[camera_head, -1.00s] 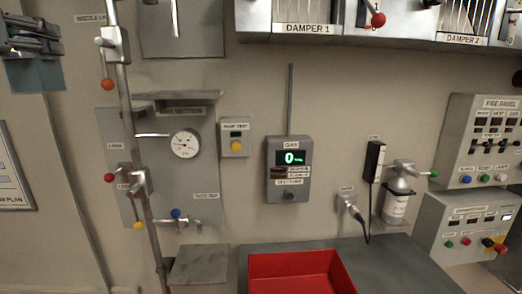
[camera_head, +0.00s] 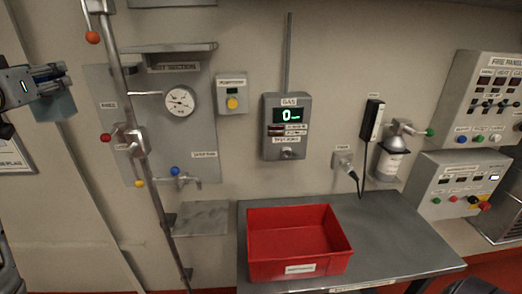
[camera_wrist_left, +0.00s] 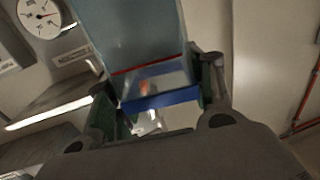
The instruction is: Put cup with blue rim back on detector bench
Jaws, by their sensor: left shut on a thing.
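My left gripper (camera_head: 58,84) is at the left edge of the head view, raised in front of the wall. It is shut on a cup (camera_head: 58,106), which shows as a blue-grey see-through body below the fingers. In the left wrist view the cup (camera_wrist_left: 140,38) sits between the two fingers (camera_wrist_left: 160,92), with a blue rim and a thin red line. The detector bench (camera_head: 400,240) is the grey table at the lower right, under the gas detector (camera_head: 287,126), well away from the cup. My right gripper is not in view.
A red tray (camera_head: 290,269) takes up the bench's left part; its right part is clear. A vertical pipe (camera_head: 150,200) with valves and a small grey shelf (camera_head: 200,217) stand between my left gripper and the bench. A charger cable (camera_head: 362,170) hangs above the bench's back edge.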

